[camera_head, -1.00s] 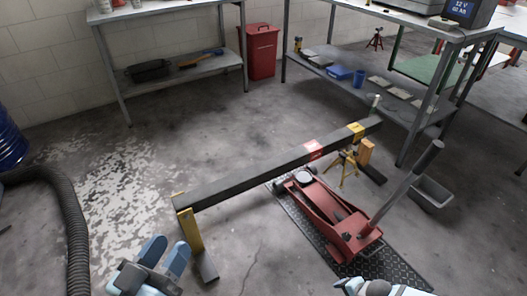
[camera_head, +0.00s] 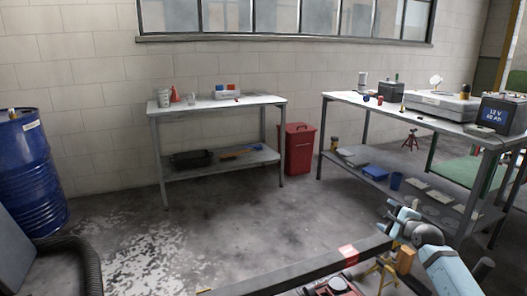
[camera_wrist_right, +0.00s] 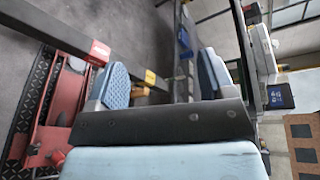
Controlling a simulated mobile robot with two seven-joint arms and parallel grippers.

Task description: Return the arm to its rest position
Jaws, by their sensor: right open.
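My right arm comes in from the lower right of the head view. Its gripper (camera_head: 400,213) is in the air by the right end of the dark beam (camera_head: 310,265). In the right wrist view the same gripper (camera_wrist_right: 163,78) is open, its two blue-padded fingers wide apart with nothing between them. The beam, with red and yellow labels, passes behind the fingers there. The red floor jack (camera_wrist_right: 48,110) on its black tread plate lies at the left of that view; only its top shows at the bottom of the head view. My left gripper is in neither current view.
A grey workbench (camera_head: 220,101) stands at the back wall beside a red bin (camera_head: 299,150). A second bench (camera_head: 345,97) with a battery (camera_head: 496,117) stands at the right. A blue drum (camera_head: 32,170) and a black hose (camera_head: 85,262) are at the left. Mid-floor is clear.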

